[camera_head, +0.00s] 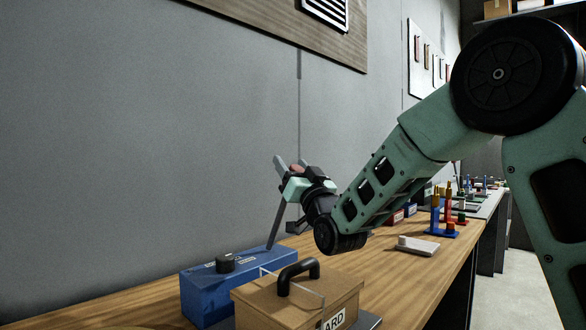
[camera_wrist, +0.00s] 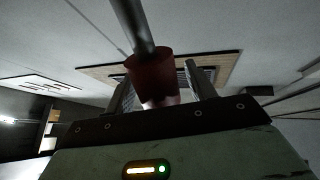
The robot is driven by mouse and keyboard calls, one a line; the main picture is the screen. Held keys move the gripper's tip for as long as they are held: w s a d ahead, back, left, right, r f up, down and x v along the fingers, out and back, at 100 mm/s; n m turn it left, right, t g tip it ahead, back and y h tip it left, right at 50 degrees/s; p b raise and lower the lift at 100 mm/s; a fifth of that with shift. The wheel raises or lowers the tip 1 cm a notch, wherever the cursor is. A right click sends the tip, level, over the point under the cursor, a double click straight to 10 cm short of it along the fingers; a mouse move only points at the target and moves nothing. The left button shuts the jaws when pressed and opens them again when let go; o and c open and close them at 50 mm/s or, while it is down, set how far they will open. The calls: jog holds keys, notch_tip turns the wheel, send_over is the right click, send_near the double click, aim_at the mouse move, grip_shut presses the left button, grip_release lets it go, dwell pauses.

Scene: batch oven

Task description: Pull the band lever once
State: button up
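The band lever (camera_head: 277,222) is a grey bar rising from a long blue box (camera_head: 205,294) on the bench, tilted to the right at its top. Its dark red knob (camera_wrist: 150,73) sits at the lever's upper end and shows in the wrist view with the dark rod (camera_wrist: 132,22) running away from it. My gripper (camera_head: 288,164) is at the top of the lever, its fingers either side of the knob. In the wrist view my gripper (camera_wrist: 162,80) appears open, with a gap between the knob and the right finger.
A brown box (camera_head: 255,303) with a black handle stands in front of the blue box. A black knob (camera_head: 226,263) sits on the blue box. A white switch plate (camera_head: 418,246) and blue and red fixtures stand further right. The grey wall (camera_head: 150,130) is behind.

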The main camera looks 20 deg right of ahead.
jog(key=shift+s+f, duration=0.3)
jog(key=shift+s, duration=0.05)
jog(key=s+d+f+b, duration=0.2)
jog(key=s+b, duration=0.1)
jog(key=s, duration=1.2)
jog(key=shift+s+d, duration=0.2)
